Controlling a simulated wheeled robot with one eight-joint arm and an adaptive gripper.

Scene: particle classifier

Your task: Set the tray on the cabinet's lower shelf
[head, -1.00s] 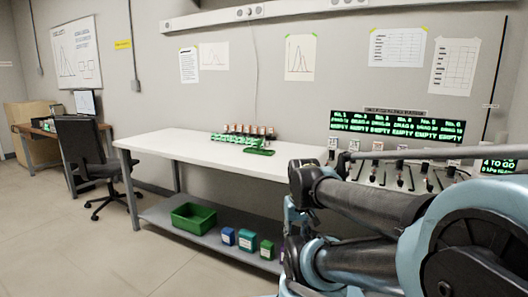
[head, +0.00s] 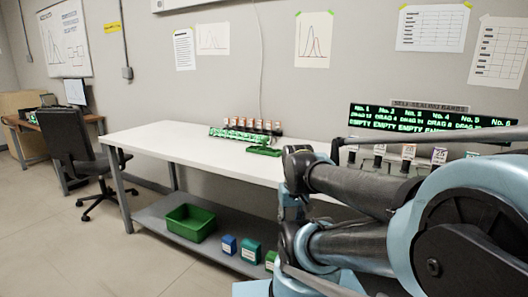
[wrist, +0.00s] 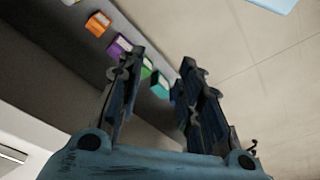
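A green rack (head: 232,133) holding several orange-topped vials stands at the back of the white bench top. A small flat green piece (head: 263,151) lies just in front of it. An open green bin (head: 190,222) sits on the grey lower shelf under the bench. I cannot tell which of these is the tray. No cabinet is clearly seen. My gripper (wrist: 161,60) shows in the wrist view with its two fingers apart and nothing held between them. It points down past the shelf boxes toward the floor. In the head view my arm hides the gripper.
Blue (head: 229,245) and teal (head: 250,251) boxes stand on the lower shelf; orange (wrist: 97,23) and purple (wrist: 119,46) boxes show in the wrist view. An office chair (head: 82,160) stands left. The white bench top (head: 170,140) is mostly bare. Floor at front left is clear.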

